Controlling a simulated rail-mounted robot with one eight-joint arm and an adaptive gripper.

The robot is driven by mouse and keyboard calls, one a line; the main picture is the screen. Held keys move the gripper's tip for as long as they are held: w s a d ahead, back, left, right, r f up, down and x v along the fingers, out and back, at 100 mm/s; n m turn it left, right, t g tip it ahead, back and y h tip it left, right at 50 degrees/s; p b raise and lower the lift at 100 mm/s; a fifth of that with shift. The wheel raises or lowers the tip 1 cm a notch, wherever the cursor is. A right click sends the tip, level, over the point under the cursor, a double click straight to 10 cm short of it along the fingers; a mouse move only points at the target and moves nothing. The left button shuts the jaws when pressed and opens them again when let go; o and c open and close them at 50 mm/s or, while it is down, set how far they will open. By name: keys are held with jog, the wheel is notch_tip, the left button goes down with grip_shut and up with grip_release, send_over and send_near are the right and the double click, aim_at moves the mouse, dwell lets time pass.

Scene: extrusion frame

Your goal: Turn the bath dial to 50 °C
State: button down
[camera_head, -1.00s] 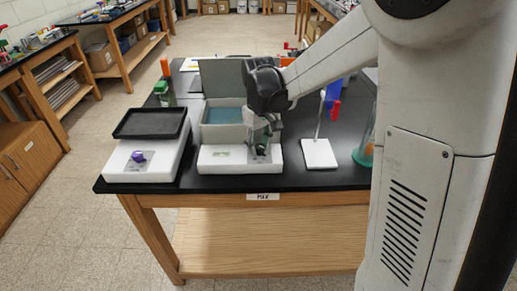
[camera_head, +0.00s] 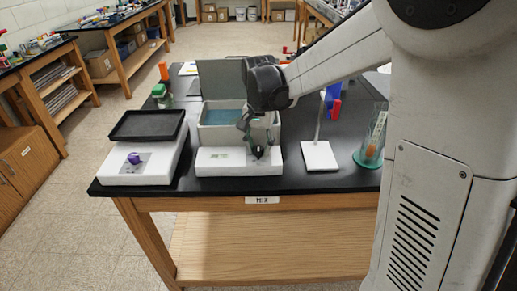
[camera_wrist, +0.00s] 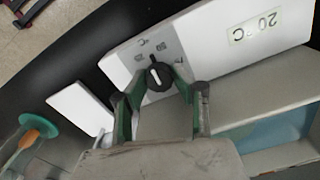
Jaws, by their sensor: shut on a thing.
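The white water bath (camera_head: 238,170) stands on the black bench with its lid up, blue water inside and a front ledge. Its black dial (camera_wrist: 158,69) carries a white pointer line and sits on a grey scale plate. The wrist view shows small printed numbers around it, including what looks like 50 (camera_wrist: 160,47). A label or display (camera_wrist: 258,28) on the ledge reads 20 °C. My gripper (camera_wrist: 157,84) has its green-lined fingers on either side of the dial, shut on it. In the head view my gripper (camera_head: 257,152) partly hides the dial.
A white device with a black top plate (camera_head: 147,124) and purple knob (camera_head: 134,158) stands left of the bath. A stand with a white base (camera_head: 320,156) and a glass vessel (camera_head: 370,155) stand right. A green-capped bottle (camera_head: 160,94) is behind left.

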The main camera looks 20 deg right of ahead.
aim_at(260, 147)
jog(key=m, duration=0.5)
jog(key=shift+b, duration=0.35)
dwell(0.4)
jog(key=c, duration=1.7)
grip_release()
jog(key=shift+s+r, duration=0.1)
jog(key=shift+r, duration=0.05)
notch_tip(260, 147, up, 12)
jog(key=shift+f, duration=0.1)
jog(key=shift+s, duration=0.1)
jog(key=s+f+n+t, duration=0.1)
jog(key=s+n+t, duration=0.1)
jog(key=s+n, duration=0.2)
jog(key=s+f+n+t, duration=0.2)
jog(key=s+n, duration=0.2)
jog(key=s, duration=0.7)
jog(key=s+f+n+t, duration=0.1)
jog(key=s+n+t, duration=0.2)
jog(key=s, duration=0.5)
jog(key=shift+s+a+f+n, duration=0.2)
jog(key=shift+f+n, duration=0.1)
jog(key=shift+n, duration=0.1)
